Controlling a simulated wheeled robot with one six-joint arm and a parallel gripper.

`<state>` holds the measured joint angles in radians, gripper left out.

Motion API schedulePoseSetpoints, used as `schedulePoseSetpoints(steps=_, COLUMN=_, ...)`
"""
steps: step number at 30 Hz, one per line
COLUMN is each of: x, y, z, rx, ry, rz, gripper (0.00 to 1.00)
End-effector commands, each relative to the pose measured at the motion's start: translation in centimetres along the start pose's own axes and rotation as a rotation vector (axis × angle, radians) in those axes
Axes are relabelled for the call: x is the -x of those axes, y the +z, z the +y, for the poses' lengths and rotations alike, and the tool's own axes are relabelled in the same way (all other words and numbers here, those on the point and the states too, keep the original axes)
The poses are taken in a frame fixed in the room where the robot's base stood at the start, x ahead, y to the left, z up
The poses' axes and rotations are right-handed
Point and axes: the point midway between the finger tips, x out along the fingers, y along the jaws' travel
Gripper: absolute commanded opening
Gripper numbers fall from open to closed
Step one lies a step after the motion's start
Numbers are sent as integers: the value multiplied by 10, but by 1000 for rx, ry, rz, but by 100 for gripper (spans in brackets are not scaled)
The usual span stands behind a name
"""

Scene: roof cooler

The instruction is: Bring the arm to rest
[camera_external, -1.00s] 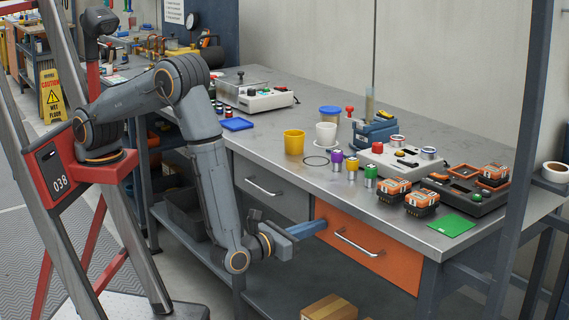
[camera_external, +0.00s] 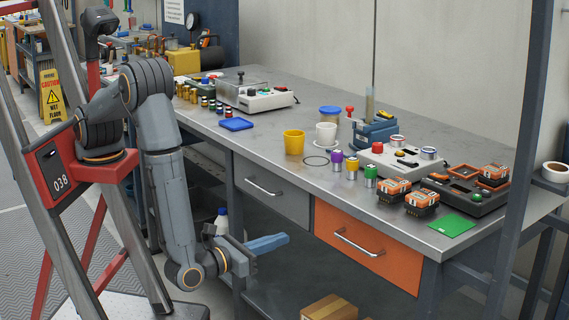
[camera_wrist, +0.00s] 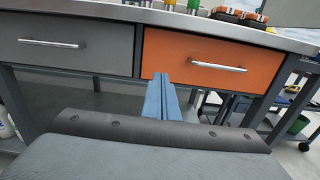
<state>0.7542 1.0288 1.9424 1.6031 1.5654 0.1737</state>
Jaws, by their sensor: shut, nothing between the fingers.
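My gripper (camera_external: 268,243) is at the end of my bent arm, low in front of the workbench and below its drawers. Its two blue fingers are together with nothing between them. In the wrist view the shut fingers (camera_wrist: 161,98) point toward the bench, in front of the lower part of the orange drawer (camera_wrist: 195,62). The fingers are apart from the orange drawer (camera_external: 368,245) in the outside view. The grey drawer (camera_external: 272,188) is above and left of the fingers. Both drawers look shut.
A cardboard box (camera_external: 335,308) lies on the lower shelf. A white bottle (camera_external: 221,222) stands under the bench.

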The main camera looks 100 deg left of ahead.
Motion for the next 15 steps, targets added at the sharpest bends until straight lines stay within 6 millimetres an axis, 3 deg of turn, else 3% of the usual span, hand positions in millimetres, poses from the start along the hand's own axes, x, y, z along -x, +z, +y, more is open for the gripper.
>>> schedulePoseSetpoints(steps=8, x=18, y=0, z=0, rx=0, ry=2, rz=-1, gripper=0)
schedulePoseSetpoints(steps=12, x=16, y=2, z=3, rx=3, ry=12, rz=5, gripper=0)
schedulePoseSetpoints(steps=15, x=5, y=9, z=20, rx=23, ry=77, rz=40, gripper=0)
